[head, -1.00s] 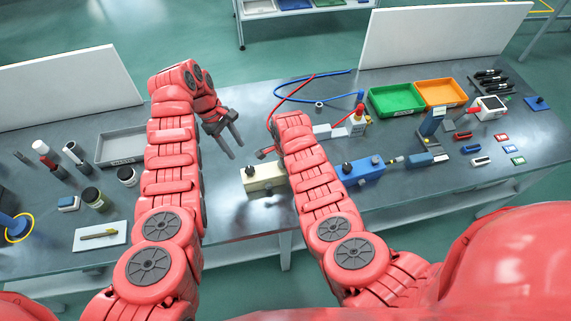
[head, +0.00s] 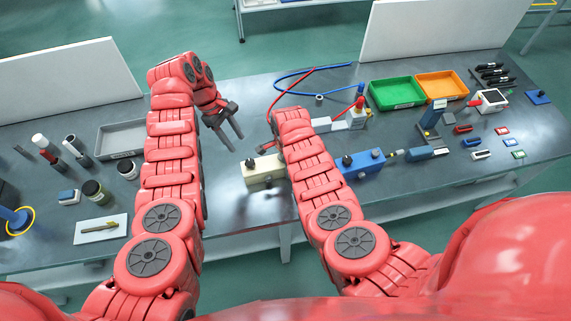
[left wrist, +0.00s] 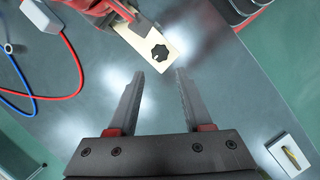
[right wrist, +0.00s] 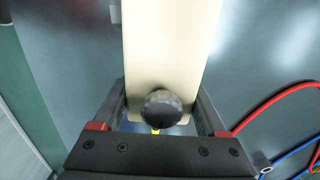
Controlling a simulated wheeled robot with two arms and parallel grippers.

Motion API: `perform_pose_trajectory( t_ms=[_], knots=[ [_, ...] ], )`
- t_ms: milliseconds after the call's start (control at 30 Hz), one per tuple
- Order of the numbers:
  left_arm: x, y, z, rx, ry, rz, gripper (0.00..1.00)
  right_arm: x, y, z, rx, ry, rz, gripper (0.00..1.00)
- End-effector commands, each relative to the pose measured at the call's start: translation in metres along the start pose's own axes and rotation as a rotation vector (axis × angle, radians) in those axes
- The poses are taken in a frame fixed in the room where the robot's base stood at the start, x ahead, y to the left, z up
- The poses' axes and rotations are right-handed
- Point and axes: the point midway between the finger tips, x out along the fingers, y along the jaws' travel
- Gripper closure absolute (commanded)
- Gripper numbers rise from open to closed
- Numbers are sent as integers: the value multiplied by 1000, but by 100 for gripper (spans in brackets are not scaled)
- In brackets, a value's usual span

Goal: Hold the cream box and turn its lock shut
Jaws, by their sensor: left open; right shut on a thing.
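The cream box (head: 256,176) lies on the grey bench, partly hidden by my right arm. A black knob (head: 250,162) stands on its top; a lobed black knob (left wrist: 160,52) shows on the box in the left wrist view. My right gripper (right wrist: 160,97) has its fingers along both sides of one end of the box, around a dark round knob (right wrist: 161,109); it is shut on the box. My left gripper (head: 237,144) is open and empty, above the bench left of the box. In the left wrist view its fingertips (left wrist: 159,74) point toward the lobed knob, apart from it.
A blue box (head: 362,165) with a black knob lies right of the cream box. Red and blue hoses (head: 310,71) lie behind. A grey tray (head: 121,139), jars (head: 96,192) and a white plate (head: 101,229) are at left. Green (head: 397,94) and orange trays (head: 441,86) stand back right.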

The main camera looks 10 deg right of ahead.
Motion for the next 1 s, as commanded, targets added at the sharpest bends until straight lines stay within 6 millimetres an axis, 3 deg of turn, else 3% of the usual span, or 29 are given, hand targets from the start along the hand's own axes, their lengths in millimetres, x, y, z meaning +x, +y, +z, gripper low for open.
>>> perform_pose_trajectory(
  t_ms=[33,100,367,500,567,667,800,900,1000],
  knots=[
    [0,0,0,0,0,0,50,0,0,0,0,0,0,90],
    [0,0,0,0,0,0,50,0,0,0,0,0,0,100],
    [0,0,0,0,0,0,50,0,0,0,0,0,0,100],
    [6,-4,-2,8,12,-16,28,0,0,0,0,0,0,100],
    [19,-11,-6,25,36,-50,28,0,0,0,0,0,-1,100],
    [56,-39,-19,88,119,-165,28,0,0,0,0,0,-1,100],
    [111,-107,-54,271,308,-450,28,0,0,0,0,0,-1,100],
    [125,-151,-83,462,460,-690,28,0,0,0,0,0,-1,100],
    [125,-175,-101,693,585,-929,28,0,0,0,0,0,0,100]
  ],
)
